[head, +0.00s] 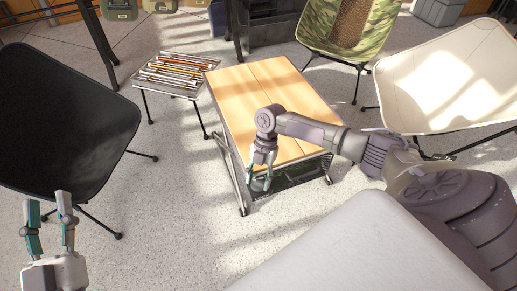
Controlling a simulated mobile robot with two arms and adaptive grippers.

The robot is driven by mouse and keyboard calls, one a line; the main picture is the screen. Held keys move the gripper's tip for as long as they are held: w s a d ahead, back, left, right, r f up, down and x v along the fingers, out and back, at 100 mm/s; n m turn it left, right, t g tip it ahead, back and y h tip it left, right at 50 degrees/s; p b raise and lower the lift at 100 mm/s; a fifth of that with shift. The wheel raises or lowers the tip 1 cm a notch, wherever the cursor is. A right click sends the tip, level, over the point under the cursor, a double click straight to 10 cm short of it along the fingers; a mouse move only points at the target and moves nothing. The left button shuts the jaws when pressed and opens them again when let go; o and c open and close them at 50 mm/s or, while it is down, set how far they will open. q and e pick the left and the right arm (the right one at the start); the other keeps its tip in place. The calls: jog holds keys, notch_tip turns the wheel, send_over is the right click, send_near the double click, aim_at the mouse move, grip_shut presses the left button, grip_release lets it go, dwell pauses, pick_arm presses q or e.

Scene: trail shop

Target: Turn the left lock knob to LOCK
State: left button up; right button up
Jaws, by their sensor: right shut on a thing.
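A small table with a light wooden slatted top (262,85) stands in the middle of the head view. A dark unit (302,174) sits under its front edge. My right gripper (261,186) reaches down in front of the left part of this unit. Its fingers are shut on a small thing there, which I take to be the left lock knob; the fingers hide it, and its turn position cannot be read. My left gripper (48,198) is at the lower left, fingers up and apart, empty, away from the table.
A black chair (62,115) stands at the left, a camouflage chair (350,28) behind and a cream chair (450,80) at the right. A low rack with several rods (172,73) is left of the table. The speckled floor in front is clear.

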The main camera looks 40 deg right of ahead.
jog(key=shift+d, duration=0.4)
jog(key=o, duration=1.2)
jog(key=shift+c, duration=0.2)
jog(key=shift+w, duration=0.1)
jog(key=shift+w+a, duration=0.1)
jog(key=shift+a, duration=0.05)
jog(key=shift+w+r, duration=0.1)
jog(key=shift+r, duration=0.15)
jog(key=s+v, duration=0.1)
jog(key=v, duration=0.6)
jog(key=shift+w, duration=0.3)
